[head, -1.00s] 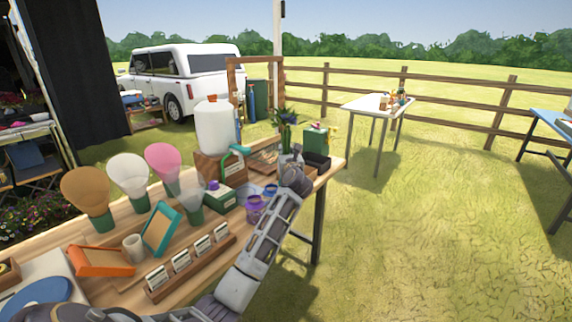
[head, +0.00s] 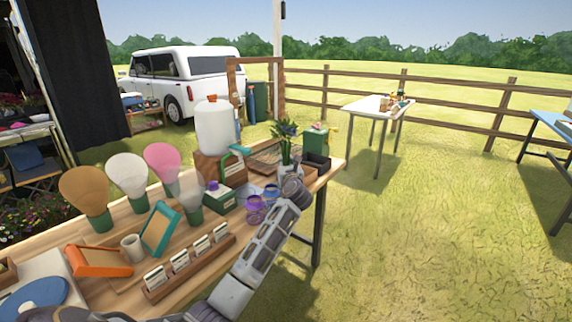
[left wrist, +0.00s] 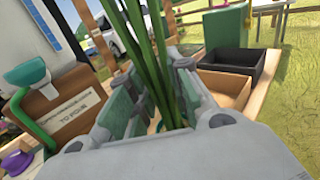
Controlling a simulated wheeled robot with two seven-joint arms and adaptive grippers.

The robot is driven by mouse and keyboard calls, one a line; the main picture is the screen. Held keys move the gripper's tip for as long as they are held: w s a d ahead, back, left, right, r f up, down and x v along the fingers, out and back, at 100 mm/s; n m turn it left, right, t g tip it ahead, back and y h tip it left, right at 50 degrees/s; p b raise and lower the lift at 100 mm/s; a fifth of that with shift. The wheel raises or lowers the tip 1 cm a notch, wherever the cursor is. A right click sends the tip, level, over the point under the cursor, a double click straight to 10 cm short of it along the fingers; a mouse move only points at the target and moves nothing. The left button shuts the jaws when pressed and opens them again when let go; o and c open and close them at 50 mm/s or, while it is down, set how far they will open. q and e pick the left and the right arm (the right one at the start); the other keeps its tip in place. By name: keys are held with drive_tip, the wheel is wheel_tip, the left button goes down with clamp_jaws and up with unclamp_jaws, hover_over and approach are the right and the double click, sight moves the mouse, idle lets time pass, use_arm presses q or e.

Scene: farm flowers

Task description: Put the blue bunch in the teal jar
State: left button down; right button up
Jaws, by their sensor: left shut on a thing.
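The blue bunch (head: 285,129) has small blue-violet flowers with green leaves and stems, and it stands about upright at the far right of the wooden table. My left gripper (head: 290,172) is shut on its green stems, which also rise between the fingers (left wrist: 153,95) in the left wrist view. The flower heads are out of the left wrist view. A small bit of teal shows low between the fingers, but I cannot tell whether it is the teal jar. I cannot make out the teal jar in the head view. My right gripper is not in view.
A black tray (left wrist: 240,72) and a green box (head: 314,140) lie to the right.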

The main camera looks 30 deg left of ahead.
use_arm(q)
drive_tip(key=c, duration=1.3)
unclamp_jaws()
drive_tip(key=shift+f, duration=0.1)
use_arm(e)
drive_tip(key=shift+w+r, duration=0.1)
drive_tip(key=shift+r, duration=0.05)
use_arm(q)
drive_tip(key=shift+s+d, duration=0.5)
drive_tip(key=shift+s, duration=0.05)
drive_tip(key=p+v, duration=0.1)
drive_tip(key=v, duration=0.9)
drive_tip(key=shift+s+d, duration=0.1)
drive_tip(key=shift+s, duration=0.15)
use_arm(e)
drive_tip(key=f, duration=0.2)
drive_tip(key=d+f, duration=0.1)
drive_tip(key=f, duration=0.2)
